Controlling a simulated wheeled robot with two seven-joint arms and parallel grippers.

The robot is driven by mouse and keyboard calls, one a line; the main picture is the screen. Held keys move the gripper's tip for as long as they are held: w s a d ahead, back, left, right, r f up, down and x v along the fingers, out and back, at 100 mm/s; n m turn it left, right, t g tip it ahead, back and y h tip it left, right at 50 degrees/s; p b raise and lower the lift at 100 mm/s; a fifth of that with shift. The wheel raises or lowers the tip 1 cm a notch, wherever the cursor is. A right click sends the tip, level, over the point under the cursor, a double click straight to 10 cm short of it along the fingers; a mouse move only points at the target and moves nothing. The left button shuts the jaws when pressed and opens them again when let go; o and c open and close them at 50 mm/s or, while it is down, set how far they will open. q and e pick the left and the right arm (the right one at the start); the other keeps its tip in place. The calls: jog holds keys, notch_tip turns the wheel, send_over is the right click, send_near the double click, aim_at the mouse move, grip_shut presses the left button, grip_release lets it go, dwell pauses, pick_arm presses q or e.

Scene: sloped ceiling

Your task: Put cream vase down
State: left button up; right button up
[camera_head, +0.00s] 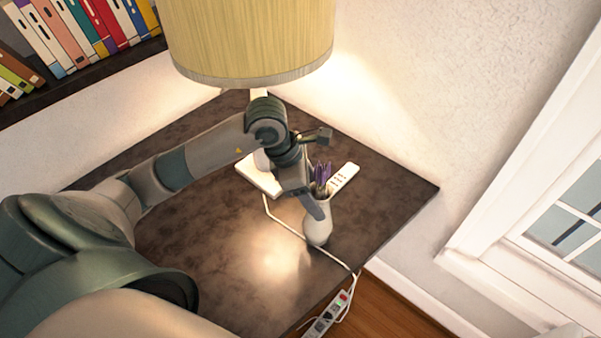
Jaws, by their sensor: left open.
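The cream vase (318,228) stands upright on the dark side table (190,248), near its right front edge. Purple flowers (322,174) stick out of its top. My left gripper (322,176) is at the vase's neck, with one finger in front of the vase and another part behind the flowers. The gripper is open. Whether a finger touches the vase cannot be told. My right gripper is out of view.
A lamp with a yellow shade (250,40) stands behind my wrist. A white remote (344,177) lies just behind the vase. A white cord (285,228) runs past the vase to a power strip (327,315) at the table's front edge. A window (570,215) is at right.

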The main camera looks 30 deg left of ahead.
pick_arm(q)
jog(key=b+v, duration=0.3)
jog(key=v, duration=0.7)
jog(key=shift+r, duration=0.25)
jog(key=shift+s, duration=0.1)
